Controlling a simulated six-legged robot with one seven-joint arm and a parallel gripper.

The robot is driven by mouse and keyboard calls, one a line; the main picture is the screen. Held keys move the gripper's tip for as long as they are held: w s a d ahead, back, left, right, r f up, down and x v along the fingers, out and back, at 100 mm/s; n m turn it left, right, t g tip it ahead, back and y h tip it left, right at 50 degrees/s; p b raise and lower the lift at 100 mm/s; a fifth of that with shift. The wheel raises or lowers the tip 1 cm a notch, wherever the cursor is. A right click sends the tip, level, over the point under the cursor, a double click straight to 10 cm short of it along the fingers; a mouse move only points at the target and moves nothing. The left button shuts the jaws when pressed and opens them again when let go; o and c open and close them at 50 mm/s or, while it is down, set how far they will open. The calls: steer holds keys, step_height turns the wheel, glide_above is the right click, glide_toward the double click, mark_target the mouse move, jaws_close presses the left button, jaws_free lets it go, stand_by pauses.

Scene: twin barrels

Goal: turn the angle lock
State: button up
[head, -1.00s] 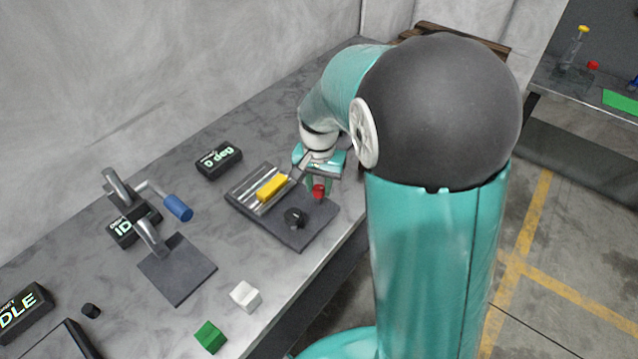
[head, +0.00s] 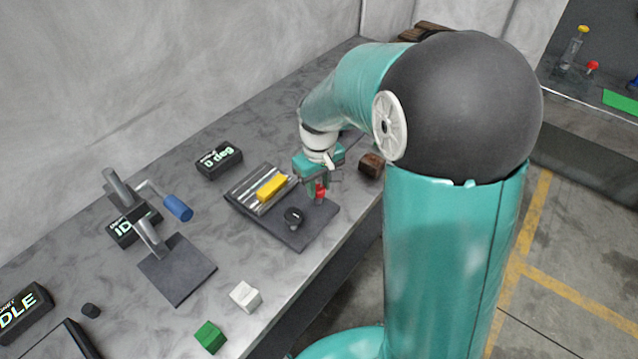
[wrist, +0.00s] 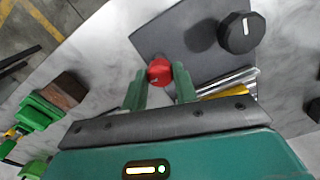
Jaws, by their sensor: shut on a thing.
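A red knob (head: 320,194) stands at the right corner of a dark base plate (head: 300,238); I take it for the angle lock. My gripper (head: 315,187) reaches down to it from above. In the wrist view, the red knob (wrist: 159,71) sits between the two green fingertips of my gripper (wrist: 159,78), which are closed on it. A black dial (head: 293,216) with a white mark stands on the same plate, and it also shows in the wrist view (wrist: 240,32), clear of the fingers. A yellow block (head: 271,188) lies on the plate's ridged metal rails.
A black display box (head: 219,160) stands behind the plate. A brown block (head: 371,165) is right of my gripper. A blue-handled crank (head: 178,208), a white block (head: 245,296) and a green block (head: 210,337) are to the left. The wall bounds the bench behind.

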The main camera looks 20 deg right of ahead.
mark_target(319, 188)
steer(key=shift+n, duration=0.8)
steer(key=o, duration=1)
step_height(319, 188, up, 14)
steer(key=shift+f, duration=0.1)
